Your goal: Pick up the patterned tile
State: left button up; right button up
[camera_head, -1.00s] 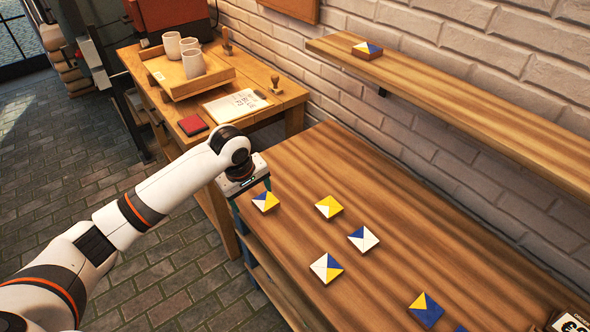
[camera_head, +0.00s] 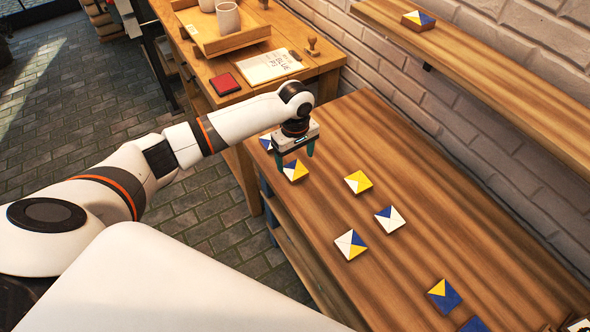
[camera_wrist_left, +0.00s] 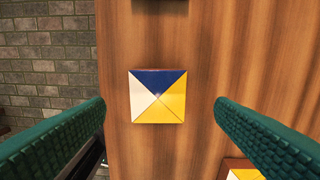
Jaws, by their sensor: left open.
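A square tile (camera_head: 295,171) with blue, white and yellow triangles lies on the wooden bench (camera_head: 400,240) near its left edge. My left gripper (camera_head: 295,163) is open just above it, pointing down. In the left wrist view, the same tile (camera_wrist_left: 158,96) lies flat between the two green fingers, with clear space on both sides. The gripper is empty. Another patterned tile (camera_head: 266,143) lies behind the gripper at the bench edge, partly hidden. My right gripper is not seen.
Several more patterned tiles lie on the bench, including a yellow-and-blue one (camera_head: 358,182) and a white-and-blue one (camera_head: 390,219). A wall shelf (camera_head: 480,70) holds another tile (camera_head: 418,20). A side table (camera_head: 205,75) carries a tray, cups and a red pad (camera_head: 224,84).

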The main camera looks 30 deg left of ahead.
aim_at(295, 169)
pick_arm(q)
notch_tip(295, 169, down, 4)
jog(key=shift+s+f, duration=0.1)
jog(key=shift+f, duration=0.1)
jog(key=shift+c, duration=0.4)
jog(key=c, duration=1)
